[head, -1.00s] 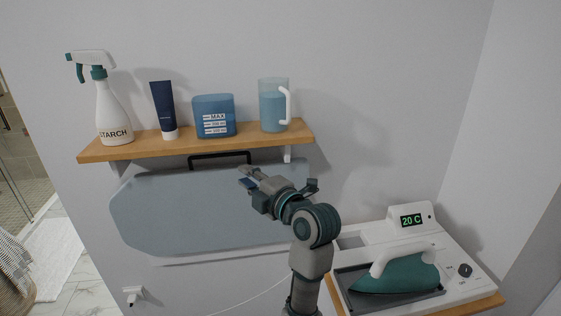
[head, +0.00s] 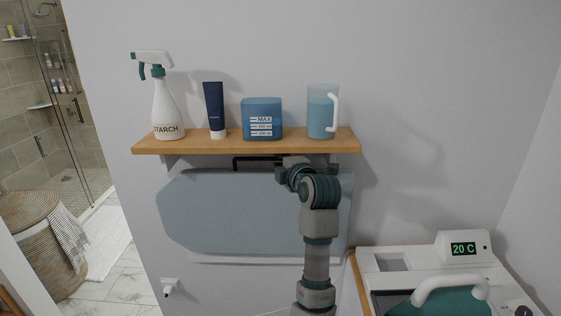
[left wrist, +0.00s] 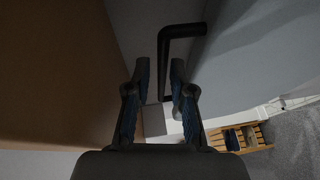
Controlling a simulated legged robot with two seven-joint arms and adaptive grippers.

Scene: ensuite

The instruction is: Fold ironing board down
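The grey-blue ironing board (head: 230,210) is folded up flat against the wall under the shelf. Its black bar handle (head: 250,159) runs along its top edge. My left gripper (head: 284,166) is at the right end of the handle, just below the shelf; my arm covers the board's right part. In the left wrist view the fingers (left wrist: 160,75) are open, with the black handle (left wrist: 165,60) lying in line with the gap between them. Whether they touch it I cannot tell. The board (left wrist: 245,65) fills the right of that view. My right gripper is not in view.
The wooden shelf (head: 245,147) holds a starch spray bottle (head: 167,110), a dark tube (head: 214,110), a blue container (head: 262,119) and a jug (head: 320,112). A teal iron (head: 440,302) is on a white station at lower right. A wicker basket (head: 35,240) stands left.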

